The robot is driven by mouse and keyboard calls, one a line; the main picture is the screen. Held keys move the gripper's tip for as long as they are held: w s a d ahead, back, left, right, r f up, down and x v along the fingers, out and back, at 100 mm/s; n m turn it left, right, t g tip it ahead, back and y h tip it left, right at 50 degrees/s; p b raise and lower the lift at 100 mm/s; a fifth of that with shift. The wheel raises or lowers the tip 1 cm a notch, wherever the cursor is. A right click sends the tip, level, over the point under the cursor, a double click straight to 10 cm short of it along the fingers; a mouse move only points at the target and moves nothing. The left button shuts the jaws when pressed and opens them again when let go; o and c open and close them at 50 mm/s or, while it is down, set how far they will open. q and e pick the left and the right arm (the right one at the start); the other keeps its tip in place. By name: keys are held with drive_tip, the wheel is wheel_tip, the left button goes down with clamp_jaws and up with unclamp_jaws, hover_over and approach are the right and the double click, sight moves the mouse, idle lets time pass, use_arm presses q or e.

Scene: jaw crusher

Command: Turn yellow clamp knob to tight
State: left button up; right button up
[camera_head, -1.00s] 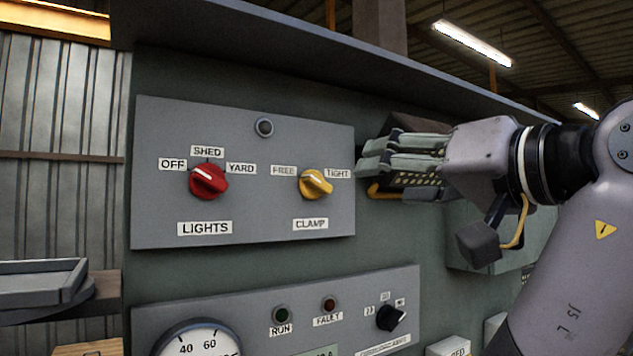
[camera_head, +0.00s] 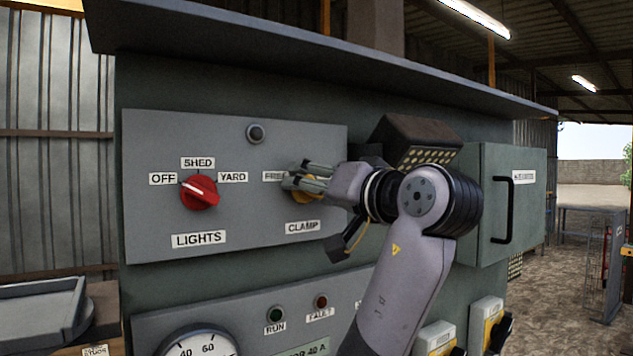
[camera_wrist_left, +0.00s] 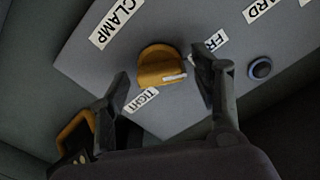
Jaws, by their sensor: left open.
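The yellow clamp knob (camera_head: 303,196) sits on the grey panel above the CLAMP label, mostly hidden behind my left gripper (camera_head: 306,178) in the head view. In the left wrist view the knob (camera_wrist_left: 157,64) shows clearly, with a white mark on its edge on the side between the FREE (camera_wrist_left: 213,41) and TIGHT (camera_wrist_left: 142,100) labels. My left gripper (camera_wrist_left: 161,64) is open, with one finger on each side of the knob. I cannot tell whether the fingers touch it. The TIGHT label is hidden in the head view. My right gripper is not in view.
A red LIGHTS knob (camera_head: 200,192) is left of the clamp knob, and a round dark button (camera_head: 256,134) is above. A dark box (camera_head: 412,142) and a cabinet door with a black handle (camera_head: 502,209) are to the right. An overhang (camera_head: 300,62) runs above the panel.

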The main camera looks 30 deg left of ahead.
use_arm(q)
drive_tip(key=shift+c, duration=0.4)
drive_tip(key=c, duration=1.1)
